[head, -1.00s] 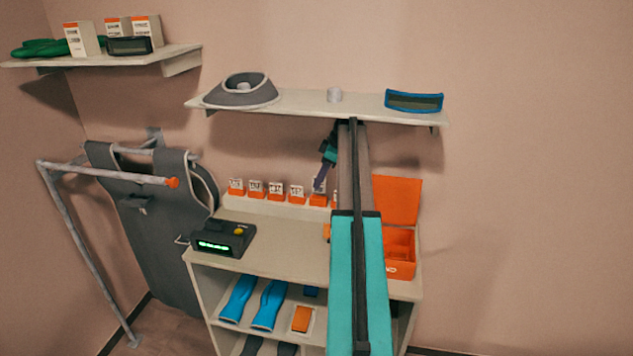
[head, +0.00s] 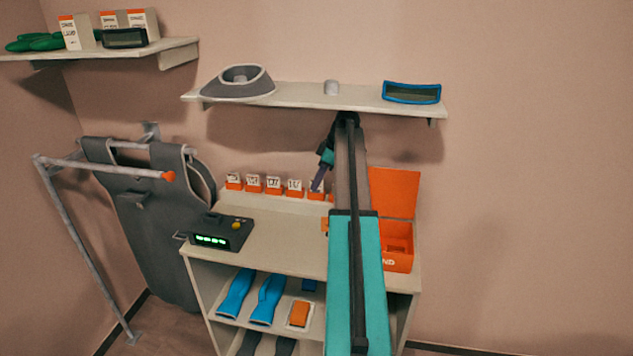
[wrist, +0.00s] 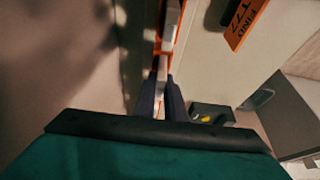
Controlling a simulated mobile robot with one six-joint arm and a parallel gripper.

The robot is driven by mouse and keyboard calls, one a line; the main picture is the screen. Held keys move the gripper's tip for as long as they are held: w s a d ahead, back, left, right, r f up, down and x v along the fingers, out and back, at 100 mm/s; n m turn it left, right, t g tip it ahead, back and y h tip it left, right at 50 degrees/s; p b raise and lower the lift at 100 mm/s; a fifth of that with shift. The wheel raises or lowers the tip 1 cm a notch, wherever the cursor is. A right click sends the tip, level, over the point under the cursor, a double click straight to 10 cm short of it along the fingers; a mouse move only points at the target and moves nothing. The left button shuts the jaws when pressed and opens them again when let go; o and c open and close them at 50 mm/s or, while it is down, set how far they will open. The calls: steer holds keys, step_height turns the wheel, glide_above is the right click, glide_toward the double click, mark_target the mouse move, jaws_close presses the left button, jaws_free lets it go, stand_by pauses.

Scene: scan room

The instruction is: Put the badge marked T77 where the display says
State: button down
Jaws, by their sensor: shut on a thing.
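Several orange badges with white marked tops (head: 253,184) stand in a row on the rack at the back of the cabinet top. My gripper (head: 319,184) reaches down to the right end of this row and is shut on a badge (head: 316,196) there. Its marking is too small to read. In the wrist view the fingers (wrist: 161,92) point along the row, on a pale and orange piece. An orange card reading FIND T77 (wrist: 246,18) lies beside the row. A black device with a green lit display (head: 211,240) stands at left; its text is unreadable.
An open orange box (head: 398,262) stands at right, partly behind my arm; the letters ND show on it. A shelf (head: 300,97) hangs above the row. A grey apron on a rail (head: 105,172) stands at left. The cabinet's middle top (head: 290,245) is clear.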

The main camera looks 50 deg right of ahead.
stand_by(0.3)
steer(key=c, duration=1.7)
jaws_free()
steer(key=shift+c, duration=0.2)
steer(key=shift+s+d+r+b, duration=0.2)
steer(key=shift+s+r+b, duration=0.1)
steer(key=shift+r+b, duration=0.3)
steer(key=shift+s+d+r+b, duration=0.3)
steer(key=shift+s+r+b, duration=0.2)
steer(key=shift+r, duration=0.15)
steer(key=s+d+b, duration=0.3)
steer(key=s+d, duration=0.3)
steer(key=s, duration=0.3)
steer(key=shift+s, duration=0.3)
steer(key=shift+r, duration=0.1)
